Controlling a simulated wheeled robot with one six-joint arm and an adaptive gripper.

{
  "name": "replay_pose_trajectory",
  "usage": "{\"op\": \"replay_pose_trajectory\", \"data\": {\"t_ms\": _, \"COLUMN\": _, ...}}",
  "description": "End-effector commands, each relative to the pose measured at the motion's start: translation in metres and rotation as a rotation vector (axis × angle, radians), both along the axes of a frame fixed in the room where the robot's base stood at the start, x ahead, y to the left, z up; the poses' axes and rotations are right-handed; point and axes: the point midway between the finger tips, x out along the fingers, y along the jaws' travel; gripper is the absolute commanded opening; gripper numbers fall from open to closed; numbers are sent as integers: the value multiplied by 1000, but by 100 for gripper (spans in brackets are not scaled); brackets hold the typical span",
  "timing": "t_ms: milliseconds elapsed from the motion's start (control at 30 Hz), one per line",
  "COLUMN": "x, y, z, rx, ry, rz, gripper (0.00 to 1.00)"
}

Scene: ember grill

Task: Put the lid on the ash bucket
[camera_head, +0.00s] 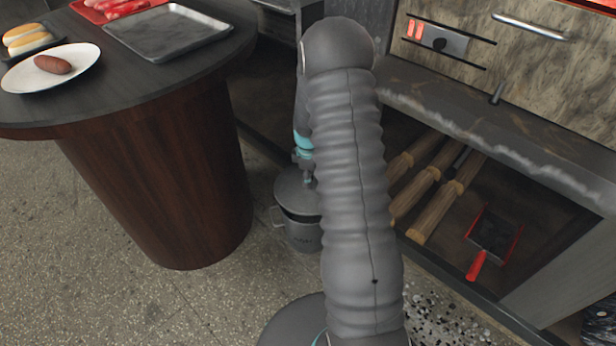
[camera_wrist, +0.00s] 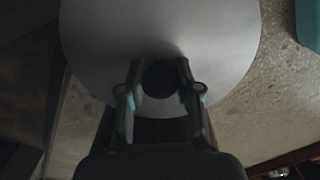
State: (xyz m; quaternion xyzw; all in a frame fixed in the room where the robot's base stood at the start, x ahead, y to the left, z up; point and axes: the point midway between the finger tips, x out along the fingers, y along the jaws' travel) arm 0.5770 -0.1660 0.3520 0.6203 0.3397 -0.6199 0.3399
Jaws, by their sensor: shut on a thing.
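The ash bucket (camera_head: 304,238) is a dark grey metal pail on the floor, with a small handle on its left side. The round grey lid (camera_head: 290,193) is over the bucket's mouth, with a dark band between lid and bucket rim. I cannot tell whether they touch. My gripper (camera_head: 305,168) is above the lid, partly hidden by my arm. In the wrist view, my gripper (camera_wrist: 159,75) is shut on the dark knob in the middle of the lid (camera_wrist: 100,40). My arm hides the bucket's right side.
A round dark table (camera_head: 165,75) with a wooden base (camera_head: 165,170) stands left of the bucket. The grill's lower shelf on the right holds wood logs (camera_head: 420,190) and a red-handled shovel (camera_head: 480,258). The floor at the front left is clear.

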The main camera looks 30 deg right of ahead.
Motion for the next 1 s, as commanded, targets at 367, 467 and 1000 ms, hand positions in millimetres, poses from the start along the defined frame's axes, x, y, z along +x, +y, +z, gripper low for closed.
{"op": "replay_pose_trajectory", "data": {"t_ms": 367, "x": 0, "y": 1, "z": -34, "rx": 0, "ry": 0, "rz": 0, "gripper": 0}}
{"op": "replay_pose_trajectory", "data": {"t_ms": 467, "x": 0, "y": 1, "z": -43, "rx": 0, "ry": 0, "rz": 0, "gripper": 0}}
{"op": "replay_pose_trajectory", "data": {"t_ms": 1000, "x": 0, "y": 0, "z": -51, "rx": -1, "ry": -1, "rz": -1, "gripper": 0}}
